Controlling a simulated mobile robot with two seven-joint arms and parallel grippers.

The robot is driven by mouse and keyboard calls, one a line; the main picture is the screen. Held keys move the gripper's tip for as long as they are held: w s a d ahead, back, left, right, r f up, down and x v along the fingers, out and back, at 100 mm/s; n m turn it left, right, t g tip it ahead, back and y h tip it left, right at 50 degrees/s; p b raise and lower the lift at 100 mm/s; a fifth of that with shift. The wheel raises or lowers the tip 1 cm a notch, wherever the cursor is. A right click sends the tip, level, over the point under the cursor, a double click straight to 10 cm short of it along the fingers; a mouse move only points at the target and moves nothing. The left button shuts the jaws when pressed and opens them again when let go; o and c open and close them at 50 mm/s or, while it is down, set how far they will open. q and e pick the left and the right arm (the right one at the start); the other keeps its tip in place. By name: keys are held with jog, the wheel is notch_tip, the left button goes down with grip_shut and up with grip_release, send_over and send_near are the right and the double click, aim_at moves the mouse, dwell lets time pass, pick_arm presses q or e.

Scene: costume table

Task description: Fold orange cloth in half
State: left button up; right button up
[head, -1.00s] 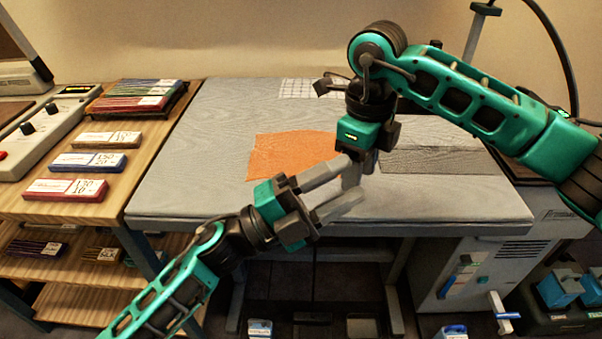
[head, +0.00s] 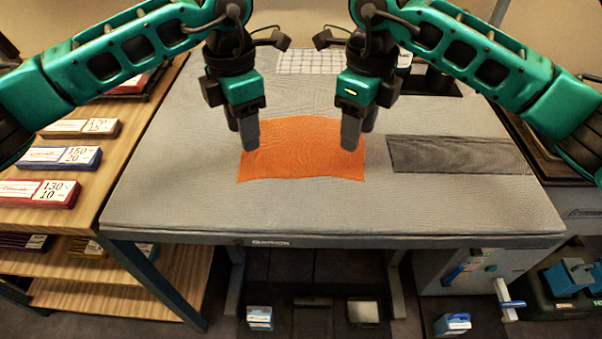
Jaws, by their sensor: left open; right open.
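The orange cloth (head: 301,150) lies spread flat on the grey padded table (head: 300,212), a rough rectangle with slightly wavy edges. My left gripper (head: 244,130) is open and points down at the cloth's left side, near its far left part. My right gripper (head: 358,130) is open and points down at the cloth's right side. The fingers hide small parts of the cloth's left and right edges. I cannot tell whether the fingertips touch the cloth.
A dark grey cloth (head: 455,155) lies flat to the right. A white gridded piece (head: 309,61) lies at the back. A wooden shelf (head: 110,165) with labelled boxes stands at the left. The table's front is clear.

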aim_at(250, 171)
pick_arm(q)
notch_tip(250, 171, down, 8)
jog(key=shift+s+r, duration=0.1)
jog(key=shift+r, duration=0.15)
pick_arm(e)
notch_tip(250, 171, down, 8)
jog(key=shift+r, duration=0.25)
pick_arm(q)
jog(key=shift+f, duration=0.15)
pick_arm(e)
jog(key=shift+f, duration=0.15)
pick_arm(q)
jog(key=shift+c, duration=0.2)
pick_arm(e)
jog(key=shift+c, duration=0.2)
pick_arm(q)
jog(key=shift+c, duration=0.4)
pick_arm(e)
jog(key=shift+c, duration=0.4)
pick_arm(q)
grip_shut()
pick_arm(e)
grip_shut()
